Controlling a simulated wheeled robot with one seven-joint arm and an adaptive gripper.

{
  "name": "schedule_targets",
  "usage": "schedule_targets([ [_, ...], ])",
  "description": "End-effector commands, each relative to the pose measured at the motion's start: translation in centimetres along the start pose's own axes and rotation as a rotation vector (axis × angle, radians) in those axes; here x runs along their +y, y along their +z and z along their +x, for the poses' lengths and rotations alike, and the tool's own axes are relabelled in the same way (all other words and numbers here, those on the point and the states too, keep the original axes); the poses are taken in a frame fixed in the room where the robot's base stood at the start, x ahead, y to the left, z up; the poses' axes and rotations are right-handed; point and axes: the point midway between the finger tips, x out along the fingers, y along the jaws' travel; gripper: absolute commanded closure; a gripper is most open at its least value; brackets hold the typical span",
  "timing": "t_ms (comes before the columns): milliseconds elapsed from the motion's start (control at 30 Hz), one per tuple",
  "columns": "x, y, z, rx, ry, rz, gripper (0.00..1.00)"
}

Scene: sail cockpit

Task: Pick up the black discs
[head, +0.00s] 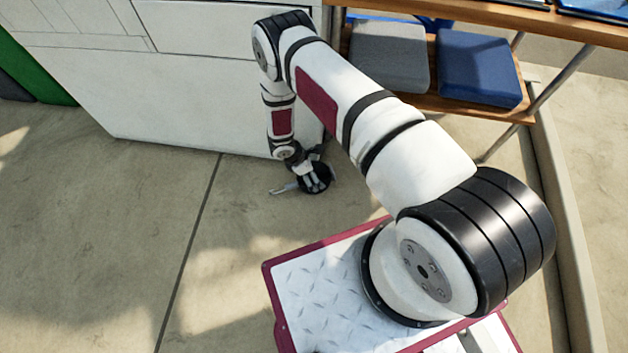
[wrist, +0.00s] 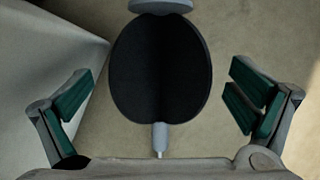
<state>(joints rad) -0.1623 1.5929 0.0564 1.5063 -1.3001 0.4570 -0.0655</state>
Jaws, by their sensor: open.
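A black disc-shaped thing (wrist: 160,75) fills the middle of the wrist view, with a darker band down its centre. A grey end piece shows at its top and a grey stem at its bottom. I cannot tell whether it is one disc or several together. In the head view a black round shape (head: 320,177) is low by the floor, partly hidden by my gripper (head: 303,172). My gripper is open, with green-padded fingers on either side of the black thing in the wrist view, apart from it. I see no finger touching it.
A white cabinet (head: 170,95) stands directly behind my gripper and shows at the left of the wrist view. A wooden bench (head: 430,100) with a grey cushion (head: 390,57) and a blue cushion (head: 478,68) is at the right. The concrete floor (head: 110,230) at left is clear.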

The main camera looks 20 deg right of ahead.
Motion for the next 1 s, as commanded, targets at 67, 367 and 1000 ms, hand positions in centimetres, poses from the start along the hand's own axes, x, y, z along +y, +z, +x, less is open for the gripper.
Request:
schedule_targets([
  [67,-0.1,-0.02,0.96,0.0,-0.002,0.001,0.0],
  [367,-0.02,0.05,0.92,0.0,0.0,0.0,0.14],
  [1000,-0.02,0.15,0.73,-0.001,0.0,-0.001,0.59],
])
